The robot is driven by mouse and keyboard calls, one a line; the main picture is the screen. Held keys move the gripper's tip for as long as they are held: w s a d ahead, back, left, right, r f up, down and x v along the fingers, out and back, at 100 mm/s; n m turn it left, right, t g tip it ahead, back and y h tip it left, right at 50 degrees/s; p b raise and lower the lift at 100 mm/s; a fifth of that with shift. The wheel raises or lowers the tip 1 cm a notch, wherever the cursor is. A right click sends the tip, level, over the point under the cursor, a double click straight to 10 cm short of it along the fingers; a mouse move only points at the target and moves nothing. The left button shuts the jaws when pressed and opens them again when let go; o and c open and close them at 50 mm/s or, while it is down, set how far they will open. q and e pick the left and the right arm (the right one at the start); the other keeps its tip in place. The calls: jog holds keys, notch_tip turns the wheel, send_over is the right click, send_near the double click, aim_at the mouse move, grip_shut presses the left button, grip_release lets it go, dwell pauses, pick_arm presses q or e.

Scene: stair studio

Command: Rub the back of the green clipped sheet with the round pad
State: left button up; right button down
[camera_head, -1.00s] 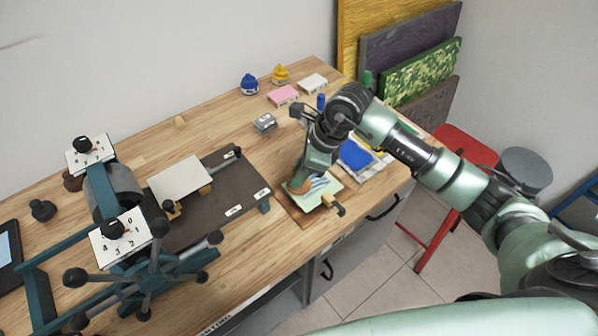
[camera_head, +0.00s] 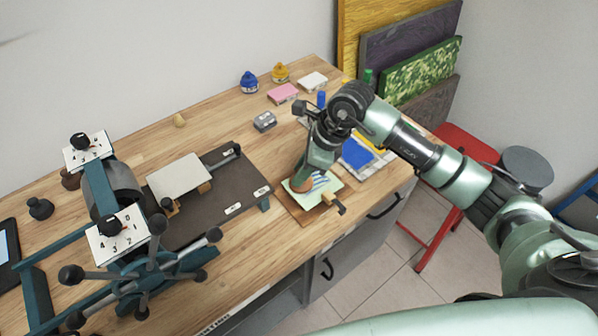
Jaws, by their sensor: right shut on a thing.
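The green sheet (camera_head: 325,187) lies on a small brown board (camera_head: 309,214) near the table's front edge. A clip (camera_head: 338,205) sits at the board's front right edge. My right gripper (camera_head: 307,172) points down over the sheet and is shut on the round pad (camera_head: 301,184). The brown pad appears to rest on the left part of the sheet; the gripper hides part of both. My left gripper is not in view.
A press with a spoked wheel (camera_head: 148,264) and a dark bed (camera_head: 234,194) stands to the left. A grey metal block (camera_head: 265,121), pink block (camera_head: 283,93) and blue pot (camera_head: 249,82) lie behind. Blue sheets (camera_head: 357,153) lie close right of my gripper.

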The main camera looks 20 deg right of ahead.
jog(key=shift+w+d+f+b, duration=0.1)
jog(key=shift+w+d+b, duration=0.15)
jog(key=shift+d, duration=0.4)
jog(key=shift+w+d+f+b, duration=0.15)
jog(key=shift+d+b, duration=0.15)
jog(key=shift+d, duration=0.3)
jog(key=shift+w+d+r+b, duration=0.15)
jog(key=shift+w+d+b, duration=0.1)
jog(key=shift+d, duration=0.45)
jog(key=shift+w+d+r+b, duration=0.15)
jog(key=shift+w+d+b, duration=0.1)
jog(key=shift+d, duration=0.4)
jog(key=shift+s+a+f, duration=0.1)
jog(key=shift+s+a, duration=0.15)
jog(key=shift+a, duration=0.4)
jog(key=shift+s+a, duration=0.25)
jog(key=shift+a, duration=0.45)
jog(key=shift+s+a+f, duration=0.1)
jog(key=shift+s+a, duration=0.15)
jog(key=shift+a, duration=0.4)
jog(key=shift+a, duration=0.1)
